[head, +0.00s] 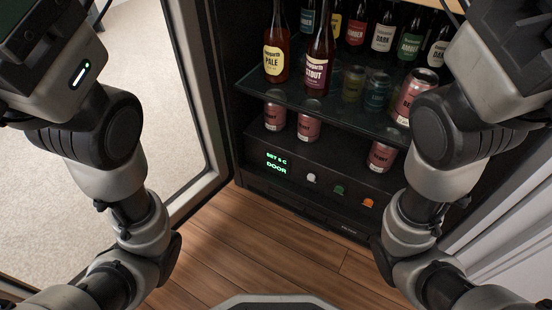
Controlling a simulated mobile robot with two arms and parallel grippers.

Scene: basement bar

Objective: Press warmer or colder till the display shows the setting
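The display (276,162) is on the dark control panel low inside the open fridge. It glows green and seems to read "SET 5 C" above "DOOR"; the digit is small and hard to be sure of. To its right on the panel are three buttons: a white one (311,178), a green one (339,190) and an orange one (367,203). I cannot read which is warmer or colder. My two arms come in at the left and right edges, and both grippers' fingers are out of view. Nothing of mine touches the panel.
Bottles (318,50) and cans stand on the glass shelf (300,95) above the panel, with red cans (308,126) below it. The glass fridge door (213,110) stands open on the left. Wooden floor (270,250) lies clear in front.

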